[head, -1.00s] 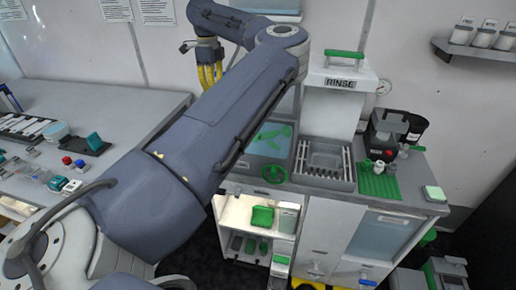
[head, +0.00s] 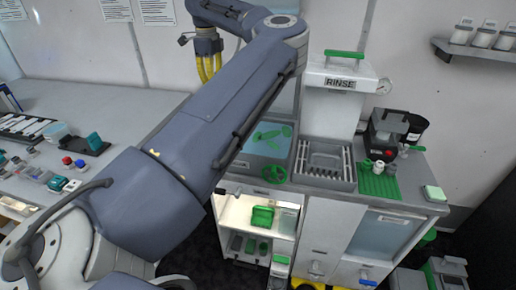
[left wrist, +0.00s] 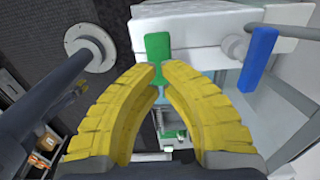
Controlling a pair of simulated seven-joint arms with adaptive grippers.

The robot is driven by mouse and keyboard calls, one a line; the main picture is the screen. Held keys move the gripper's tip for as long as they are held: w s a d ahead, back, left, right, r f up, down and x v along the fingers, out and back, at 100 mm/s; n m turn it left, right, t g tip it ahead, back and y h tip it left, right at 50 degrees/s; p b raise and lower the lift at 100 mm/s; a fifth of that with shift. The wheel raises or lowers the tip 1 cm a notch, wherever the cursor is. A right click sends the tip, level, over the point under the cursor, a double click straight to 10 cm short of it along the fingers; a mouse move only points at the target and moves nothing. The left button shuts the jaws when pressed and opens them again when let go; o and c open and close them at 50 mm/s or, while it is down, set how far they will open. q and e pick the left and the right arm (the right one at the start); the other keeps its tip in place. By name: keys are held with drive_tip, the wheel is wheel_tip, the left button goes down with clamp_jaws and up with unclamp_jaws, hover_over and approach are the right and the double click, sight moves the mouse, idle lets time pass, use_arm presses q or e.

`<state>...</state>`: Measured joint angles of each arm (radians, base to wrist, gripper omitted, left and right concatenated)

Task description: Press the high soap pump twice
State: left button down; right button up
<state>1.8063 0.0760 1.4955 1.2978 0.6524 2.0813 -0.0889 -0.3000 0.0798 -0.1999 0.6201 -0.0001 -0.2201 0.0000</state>
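My left gripper (head: 208,72), with yellow ribbed fingers, hangs at the back wall in the head view, left of the rinse station. In the left wrist view, its fingers (left wrist: 159,72) curve together with only a narrow gap at the tips, and hold nothing visible. A green piece (left wrist: 158,46) on a white housing (left wrist: 205,30) stands just beyond the tips; contact cannot be told. A blue handle (left wrist: 258,58) is right of it. I cannot tell which part is the high soap pump; none is clear in the head view. My right gripper is in neither current view.
The white RINSE unit (head: 338,100) with a green handle stands above a sink tray (head: 322,180). A green wheel (head: 273,173) is at the counter's front edge. A lit shelf (head: 236,210) is below. The left bench (head: 95,95) carries several small items along its near side.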

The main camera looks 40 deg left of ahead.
use_arm(q)
drive_tip(key=shift+f, duration=0.2)
drive_tip(key=shift+f, duration=1.45)
drive_tip(key=shift+f, duration=1.4)
drive_tip(key=shift+r, duration=3)
drive_tip(key=shift+r, duration=0.1)
drive_tip(key=shift+r, duration=2.95)
